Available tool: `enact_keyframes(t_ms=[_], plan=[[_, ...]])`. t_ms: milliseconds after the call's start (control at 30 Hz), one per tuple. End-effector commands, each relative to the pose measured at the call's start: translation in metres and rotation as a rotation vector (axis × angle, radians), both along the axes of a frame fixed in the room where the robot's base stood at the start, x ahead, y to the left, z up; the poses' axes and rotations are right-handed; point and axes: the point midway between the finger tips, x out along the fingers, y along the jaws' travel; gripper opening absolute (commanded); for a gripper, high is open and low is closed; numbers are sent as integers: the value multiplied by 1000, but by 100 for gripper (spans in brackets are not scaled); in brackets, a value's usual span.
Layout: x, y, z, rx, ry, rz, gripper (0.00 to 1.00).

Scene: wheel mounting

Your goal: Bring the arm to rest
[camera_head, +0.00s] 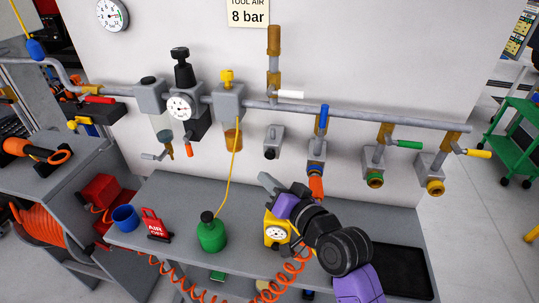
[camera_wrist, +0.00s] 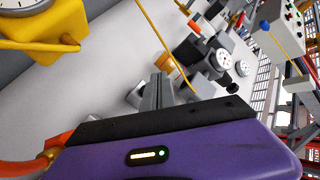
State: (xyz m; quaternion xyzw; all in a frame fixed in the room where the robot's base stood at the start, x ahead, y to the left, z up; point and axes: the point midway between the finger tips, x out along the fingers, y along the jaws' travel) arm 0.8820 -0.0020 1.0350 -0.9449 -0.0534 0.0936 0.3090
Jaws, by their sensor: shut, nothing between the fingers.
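My gripper (camera_head: 266,181) shows in the head view just above the grey bench and in front of the wall. Its grey fingers point up and left. In the wrist view the fingers (camera_wrist: 160,92) are together with nothing between them. Just below the gripper in the head view is a yellow gauge unit (camera_head: 276,232), near the orange coiled hose (camera_head: 297,268). Part of the yellow unit also shows at the upper left of the wrist view (camera_wrist: 38,36). My arm hides part of the bench; I cannot tell whether it touches the unit.
Above the bench runs a grey pipe (camera_head: 350,115) with several valves and a regulator (camera_head: 182,105). A black tray (camera_head: 405,272) lies to the right.

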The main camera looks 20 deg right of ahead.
Motion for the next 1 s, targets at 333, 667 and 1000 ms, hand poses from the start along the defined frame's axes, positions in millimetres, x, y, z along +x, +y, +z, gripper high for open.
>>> enact_keyframes(t_ms=[333, 667, 1000], plan=[[0, 0, 0, 0, 0, 0, 0], [1, -1, 2, -7, -7, -2, 0], [-35, -32, 38, -153, -208, -152, 0]])
